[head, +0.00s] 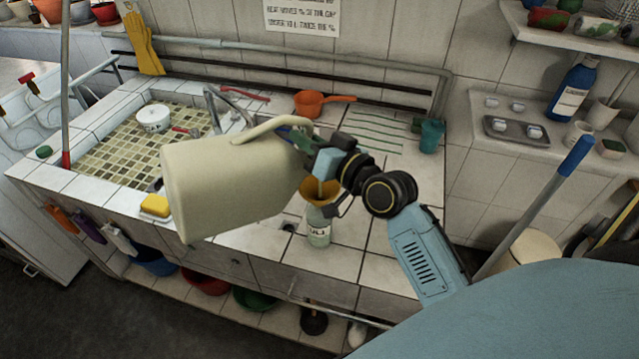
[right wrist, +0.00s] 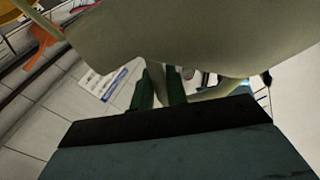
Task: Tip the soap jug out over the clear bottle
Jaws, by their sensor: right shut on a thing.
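The cream soap jug (head: 235,185) is held in the air over the front of the tiled counter, tipped well over onto its side, its broad end to the left. My right gripper (head: 298,139) is shut on its handle (head: 265,128). The jug (right wrist: 190,40) fills the upper part of the right wrist view, with the gripper's fingers (right wrist: 160,88) at the handle. The clear bottle (head: 318,229) stands upright on the counter below the jug's right end. An orange-yellow funnel (head: 322,190) sits at its top. The jug's mouth and any flow are not clearly visible. My left gripper is not in view.
A sink basin (head: 105,160) with a white pot (head: 153,118) lies left. A yellow sponge (head: 155,205) is on its front edge. An orange saucepan (head: 310,103) and teal cup (head: 431,136) stand behind. A blue-handled pole (head: 540,200) leans at right.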

